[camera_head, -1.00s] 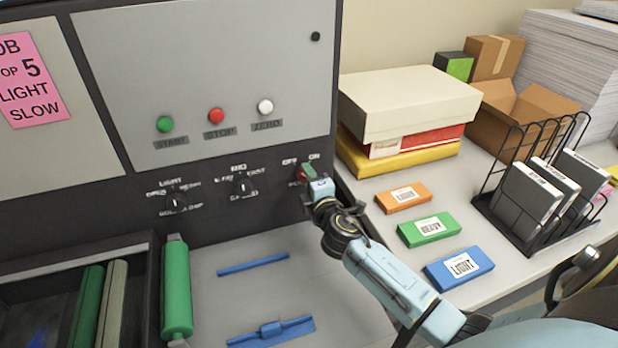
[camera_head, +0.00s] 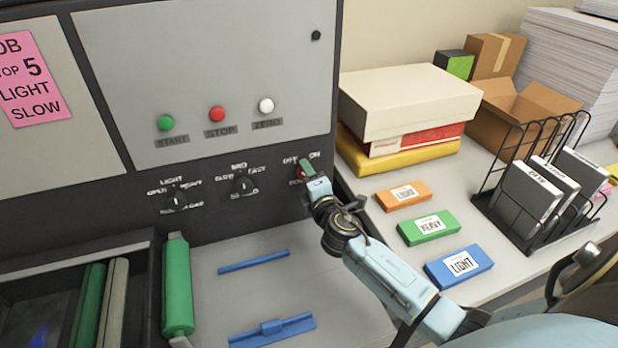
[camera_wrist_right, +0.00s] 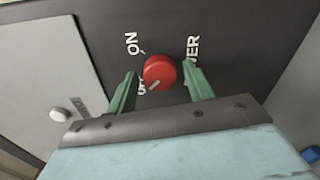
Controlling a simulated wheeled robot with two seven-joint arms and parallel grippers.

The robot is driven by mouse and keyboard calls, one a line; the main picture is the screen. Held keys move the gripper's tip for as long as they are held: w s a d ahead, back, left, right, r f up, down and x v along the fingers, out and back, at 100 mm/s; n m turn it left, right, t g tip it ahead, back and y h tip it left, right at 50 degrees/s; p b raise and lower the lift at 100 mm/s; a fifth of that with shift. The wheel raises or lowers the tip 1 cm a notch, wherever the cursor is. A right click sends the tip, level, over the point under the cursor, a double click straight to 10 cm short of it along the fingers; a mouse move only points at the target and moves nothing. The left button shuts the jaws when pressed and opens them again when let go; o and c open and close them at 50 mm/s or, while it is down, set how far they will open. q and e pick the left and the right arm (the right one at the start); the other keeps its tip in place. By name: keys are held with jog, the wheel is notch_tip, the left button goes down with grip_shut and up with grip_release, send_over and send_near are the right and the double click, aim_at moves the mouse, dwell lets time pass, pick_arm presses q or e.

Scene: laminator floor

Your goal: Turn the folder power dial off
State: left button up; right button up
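The folder power dial is a round red knob (camera_wrist_right: 160,72) on the dark panel, seen in the right wrist view. Its white pointer mark faces lower left, towards the partly hidden OFF label; ON stands at upper left and POWER, partly covered, at right. My right gripper (camera_wrist_right: 160,84) has its two green fingers on either side of the knob, with a visible gap at each side. In the head view the right gripper (camera_head: 306,170) is at the panel's right end and covers most of the dial (camera_head: 299,174). My left gripper is not in view.
Two black dials (camera_head: 243,184) sit left on the same panel. Green, red and white buttons (camera_head: 216,114) are above. A green roller (camera_head: 177,285) and blue bars (camera_head: 254,262) lie below. Boxes (camera_head: 410,103) and a wire rack (camera_head: 540,185) stand on the right table.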

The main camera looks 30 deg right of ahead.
jog(key=shift+o, duration=0.6)
jog(key=b+v, duration=0.1)
jog(key=v, duration=1.2)
jog(key=shift+s, duration=0.2)
jog(key=shift+a, duration=0.1)
